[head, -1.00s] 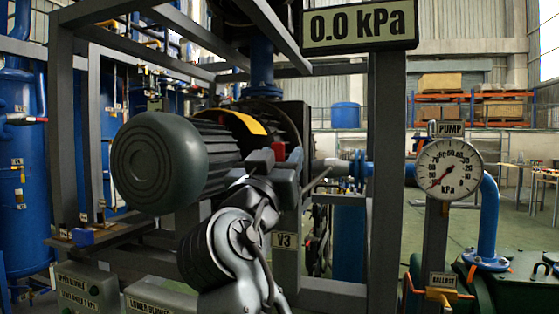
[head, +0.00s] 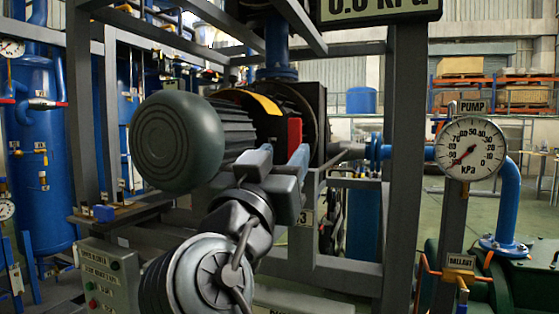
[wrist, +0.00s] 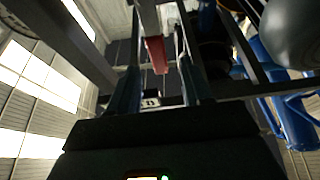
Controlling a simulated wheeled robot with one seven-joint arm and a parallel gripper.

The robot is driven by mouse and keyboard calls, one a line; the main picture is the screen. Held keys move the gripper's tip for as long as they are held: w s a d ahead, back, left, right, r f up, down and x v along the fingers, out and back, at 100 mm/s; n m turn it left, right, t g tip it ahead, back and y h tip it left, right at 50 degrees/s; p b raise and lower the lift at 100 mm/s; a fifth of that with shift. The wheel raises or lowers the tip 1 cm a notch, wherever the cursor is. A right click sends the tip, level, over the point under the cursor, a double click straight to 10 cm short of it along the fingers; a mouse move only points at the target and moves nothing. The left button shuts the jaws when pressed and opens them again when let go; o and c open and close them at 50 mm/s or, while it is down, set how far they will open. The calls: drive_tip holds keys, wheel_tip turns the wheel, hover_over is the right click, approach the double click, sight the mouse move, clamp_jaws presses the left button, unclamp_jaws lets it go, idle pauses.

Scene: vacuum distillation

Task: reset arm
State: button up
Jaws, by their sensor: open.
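My gripper (head: 278,162) is open in the middle of the head view, at the end of my raised arm. It is in front of the grey motor (head: 180,142) and its frame, and overlaps them in the picture. In the wrist view my gripper (wrist: 158,75) shows its two dark fingers apart. A red bar (wrist: 155,55) appears between or beyond them; I cannot tell whether it touches either finger. A red part (head: 294,134) also shows just behind my gripper in the head view. The V3 label is partly hidden by my arm.
A grey frame post (head: 403,160) stands right of my gripper, with the pump gauge (head: 470,148) beyond it. A control box (head: 108,285) is at lower left, near my arm. A blue tank (head: 38,150) stands at far left. Open floor shows at far right.

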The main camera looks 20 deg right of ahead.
wheel_tip(320, 180, down, 18)
drive_tip(key=s+d+r+n+t+y+p, duration=0.1)
drive_tip(key=s+d+n+y+p, duration=0.1)
drive_tip(key=n+y, duration=0.55)
drive_tip(key=s+d+f+n+g+y+p, duration=0.2)
drive_tip(key=s+f+y, duration=0.3)
drive_tip(key=s+f, duration=0.6)
drive_tip(key=s+d+f+g+y+p, duration=0.1)
drive_tip(key=s+f, duration=0.2)
drive_tip(key=s, duration=0.4)
drive_tip(key=s+d+f+g+y+p, duration=0.1)
drive_tip(key=s+d+f, duration=0.15)
drive_tip(key=s, duration=0.55)
drive_tip(key=s+d+r+m+p, duration=0.1)
drive_tip(key=s+r, duration=0.1)
drive_tip(key=s, duration=0.5)
drive_tip(key=s+d+r+m+h+p, duration=0.1)
drive_tip(key=s+r, duration=0.2)
drive_tip(key=s, duration=0.5)
drive_tip(key=shift+s+d+r+m, duration=0.15)
drive_tip(key=shift+r+m, duration=0.15)
drive_tip(key=shift+m, duration=0.05)
